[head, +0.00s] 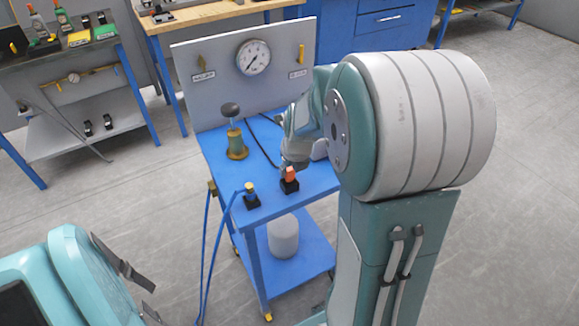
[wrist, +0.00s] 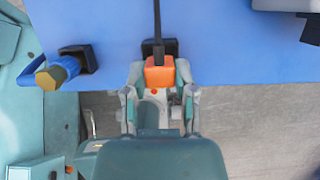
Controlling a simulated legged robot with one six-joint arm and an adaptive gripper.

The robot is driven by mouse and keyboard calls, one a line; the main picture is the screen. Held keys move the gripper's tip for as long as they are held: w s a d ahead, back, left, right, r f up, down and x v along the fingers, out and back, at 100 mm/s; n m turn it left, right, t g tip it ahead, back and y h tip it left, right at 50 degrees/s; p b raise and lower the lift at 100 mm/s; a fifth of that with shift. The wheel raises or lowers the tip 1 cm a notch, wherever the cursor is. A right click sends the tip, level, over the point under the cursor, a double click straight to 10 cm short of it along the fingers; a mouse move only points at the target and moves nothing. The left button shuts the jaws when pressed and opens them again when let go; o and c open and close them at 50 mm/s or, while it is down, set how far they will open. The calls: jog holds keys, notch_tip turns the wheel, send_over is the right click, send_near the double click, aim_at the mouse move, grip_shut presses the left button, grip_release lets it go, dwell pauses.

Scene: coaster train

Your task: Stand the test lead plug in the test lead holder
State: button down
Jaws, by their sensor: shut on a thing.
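The orange test lead plug (wrist: 159,73) is between my gripper's fingertips (wrist: 160,80) in the wrist view, with a black lead running from it over the blue table. My gripper is shut on it. In the head view the orange plug (head: 290,174) shows just below my gripper (head: 291,164), upright or nearly so. A black block, the test lead holder (head: 289,186), is right under it near the table's front edge. The holder also shows in the wrist view (wrist: 170,46), partly covered by the plug and lead. Whether the plug is seated in the holder or just above it, I cannot tell.
Left of the plug, a blue and yellow hose connector (head: 250,188) stands in another black block (head: 252,202). A brass fitting with a dark knob (head: 236,145) stands farther back. A gauge panel (head: 252,58) rises at the blue cart's rear. Floor shows beyond the front edge.

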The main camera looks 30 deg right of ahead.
jog(key=shift+f, duration=1.25)
dwell(0.3)
jog(key=shift+c, duration=1.7)
grip_release()
jog(key=shift+r, duration=0.15)
jog(key=v, duration=1.1)
jog(key=shift+r, duration=0.35)
jog(key=shift+s, duration=0.15)
